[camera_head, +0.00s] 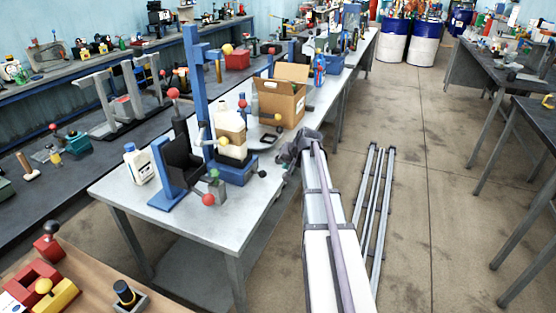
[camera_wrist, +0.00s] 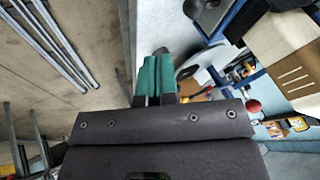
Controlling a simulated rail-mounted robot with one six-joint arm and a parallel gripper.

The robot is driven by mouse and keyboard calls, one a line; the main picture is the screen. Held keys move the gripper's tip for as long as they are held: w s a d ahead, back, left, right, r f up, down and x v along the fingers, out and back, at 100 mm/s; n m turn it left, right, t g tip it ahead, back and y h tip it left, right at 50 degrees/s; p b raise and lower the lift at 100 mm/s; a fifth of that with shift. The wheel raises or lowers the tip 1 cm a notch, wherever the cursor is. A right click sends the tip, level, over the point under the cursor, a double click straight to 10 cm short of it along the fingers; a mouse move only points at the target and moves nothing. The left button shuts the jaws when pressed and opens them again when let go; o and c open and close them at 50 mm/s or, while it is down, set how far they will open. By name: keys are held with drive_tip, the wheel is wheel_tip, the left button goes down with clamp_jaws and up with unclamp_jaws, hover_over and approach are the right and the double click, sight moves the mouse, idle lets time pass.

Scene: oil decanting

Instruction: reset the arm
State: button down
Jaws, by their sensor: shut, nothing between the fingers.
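My gripper (camera_wrist: 155,76) shows in the wrist view with its two green fingers together and nothing between them. In the head view my arm (camera_head: 322,215) reaches out beside the right edge of the grey workbench (camera_head: 120,193); its fingers cannot be made out there. On the bench stand a blue press-like stand (camera_head: 195,85), a cream jug (camera_head: 230,130) on a blue base, and a white bottle (camera_head: 140,165). My gripper is apart from all of these.
Floor rails (camera_head: 375,205) run right of my arm. The concrete floor (camera_head: 430,160) beyond is clear up to the right-hand tables (camera_head: 540,115).

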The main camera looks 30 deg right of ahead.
drive_tip(key=p+v, duration=0.1)
drive_tip(key=v, duration=0.2)
drive_tip(key=shift+s+d, duration=0.1)
drive_tip(key=shift+s, duration=0.05)
drive_tip(key=s+a+f+n+g, duration=0.1)
drive_tip(key=s+a+n+g, duration=0.1)
drive_tip(key=s+a, duration=0.5)
drive_tip(key=s+a+f+n+g, duration=0.1)
drive_tip(key=s+a, duration=0.6)
drive_tip(key=a, duration=0.7)
drive_tip(key=s+a+f+n+g+h, duration=0.1)
drive_tip(key=s+a+n+g, duration=0.2)
drive_tip(key=s+a, duration=0.4)
drive_tip(key=a+n, duration=0.1)
drive_tip(key=a, duration=0.3)
drive_tip(key=shift+a+n+g, duration=0.25)
drive_tip(key=shift+n+g, duration=0.05)
drive_tip(key=shift+g, duration=0.1)
